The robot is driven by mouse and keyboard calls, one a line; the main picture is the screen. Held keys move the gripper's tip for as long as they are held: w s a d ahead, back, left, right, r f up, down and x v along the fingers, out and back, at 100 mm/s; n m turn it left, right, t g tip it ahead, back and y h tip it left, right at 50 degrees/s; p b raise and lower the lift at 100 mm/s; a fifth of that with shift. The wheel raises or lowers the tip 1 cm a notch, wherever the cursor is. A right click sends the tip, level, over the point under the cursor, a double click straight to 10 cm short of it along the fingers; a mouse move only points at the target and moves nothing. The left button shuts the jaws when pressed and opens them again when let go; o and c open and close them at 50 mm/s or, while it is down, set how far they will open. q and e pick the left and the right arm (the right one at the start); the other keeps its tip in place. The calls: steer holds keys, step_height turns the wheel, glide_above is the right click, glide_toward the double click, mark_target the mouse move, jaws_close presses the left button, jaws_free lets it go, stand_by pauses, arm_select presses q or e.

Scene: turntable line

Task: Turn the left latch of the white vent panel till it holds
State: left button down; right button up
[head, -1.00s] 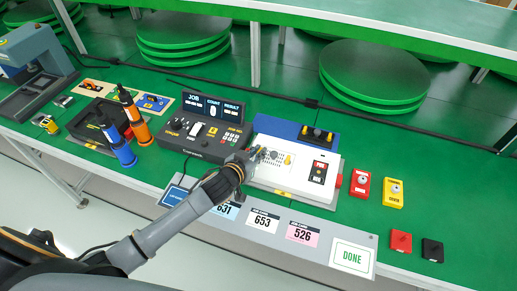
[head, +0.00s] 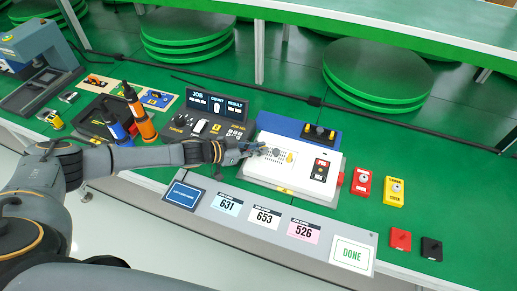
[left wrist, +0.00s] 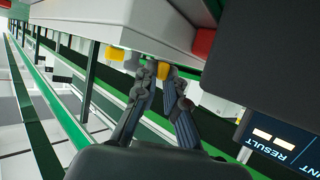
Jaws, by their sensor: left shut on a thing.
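The white vent panel, a slotted plate (head: 274,155), is on top of the white box (head: 262,176) in the head view. My left gripper (head: 261,149) is at the panel's left end and hides most of the left latch there. In the left wrist view, the yellow left latch (left wrist: 163,70) shows between the fingertips of my left gripper (left wrist: 164,80), which is shut on it. The yellow right latch (head: 290,158) stands free at the panel's other end; it also shows in the left wrist view (left wrist: 115,53). My right gripper is not in view.
The dark control console (head: 207,122) stands left of the white box. A red-and-black switch plate (head: 321,170) is on the box's right part. Red (head: 362,182) and yellow (head: 394,191) button boxes stand to the right. Job cards lie along the front edge.

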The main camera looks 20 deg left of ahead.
arm_select(q)
steer(key=shift+m+g+h, duration=0.5)
steer(key=shift+m+h, duration=0.1)
steer(key=c, duration=1.7)
jaws_free()
steer(key=shift+w, duration=0.1)
steer(key=v, duration=1.2)
steer(key=shift+r, duration=0.1)
steer(key=shift+o, duration=0.5)
